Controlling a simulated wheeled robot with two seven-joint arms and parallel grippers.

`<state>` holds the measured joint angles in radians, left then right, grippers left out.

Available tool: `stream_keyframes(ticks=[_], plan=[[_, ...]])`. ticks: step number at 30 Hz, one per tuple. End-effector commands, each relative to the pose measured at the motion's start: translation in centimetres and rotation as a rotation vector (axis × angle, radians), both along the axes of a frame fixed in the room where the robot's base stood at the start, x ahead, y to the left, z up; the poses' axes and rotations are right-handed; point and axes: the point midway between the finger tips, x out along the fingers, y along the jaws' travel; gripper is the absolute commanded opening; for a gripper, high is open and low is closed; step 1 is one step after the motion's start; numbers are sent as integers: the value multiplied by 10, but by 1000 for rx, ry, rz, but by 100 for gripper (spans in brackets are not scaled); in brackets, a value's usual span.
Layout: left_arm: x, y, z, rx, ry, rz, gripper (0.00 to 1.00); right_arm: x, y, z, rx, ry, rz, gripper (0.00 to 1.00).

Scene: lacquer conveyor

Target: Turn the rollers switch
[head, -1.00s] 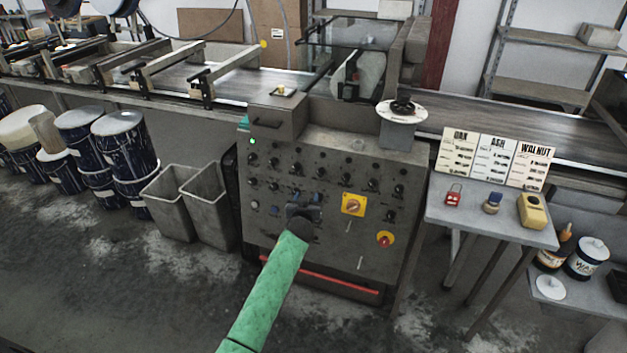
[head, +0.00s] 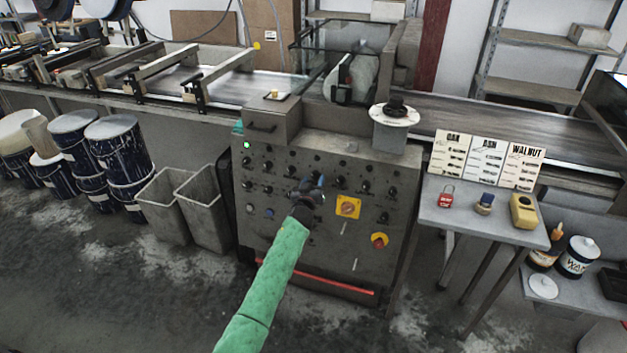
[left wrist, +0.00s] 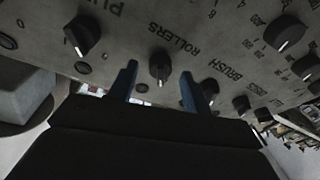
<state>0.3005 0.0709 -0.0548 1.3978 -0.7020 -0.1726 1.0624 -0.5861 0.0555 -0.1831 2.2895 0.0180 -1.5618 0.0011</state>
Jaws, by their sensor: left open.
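The control panel (head: 283,248) is a grey cabinet front with several black knobs. In the left wrist view, the rollers switch (left wrist: 160,67) is a black knob with a pale pointer mark, beside the printed word ROLLERS. My left gripper (left wrist: 160,85) is open, its two blue fingers on either side of the rollers switch in the picture. I cannot tell whether the fingers touch it. In the head view, my left gripper (head: 309,186) is at the middle of the panel and hides the knob in front of it. My right gripper is not in view.
In the left wrist view, another knob (left wrist: 82,34) is to the left and the BRUSH knob (left wrist: 209,88) to the right. Grey bins (head: 205,207) stand left of the cabinet.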

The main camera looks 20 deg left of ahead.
Motion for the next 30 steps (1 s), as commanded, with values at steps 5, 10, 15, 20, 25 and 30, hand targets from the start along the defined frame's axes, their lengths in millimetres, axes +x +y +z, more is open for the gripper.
stream_keyframes(ticks=[5, 10, 15, 20, 25, 30], plan=[[8, 1, 0, 0, 1, 1, 49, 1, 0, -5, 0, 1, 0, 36], [9, 1, -1, 0, 1, 1, 49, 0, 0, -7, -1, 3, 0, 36], [9, 1, -1, 0, 1, 1, 35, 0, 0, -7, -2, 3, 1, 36], [9, 1, -1, 0, 1, 1, 4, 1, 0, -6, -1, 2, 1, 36], [9, 1, -1, 5, 1, 0, 5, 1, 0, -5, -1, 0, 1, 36], [9, 1, -2, 42, 0, -7, 5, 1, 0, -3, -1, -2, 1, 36]])
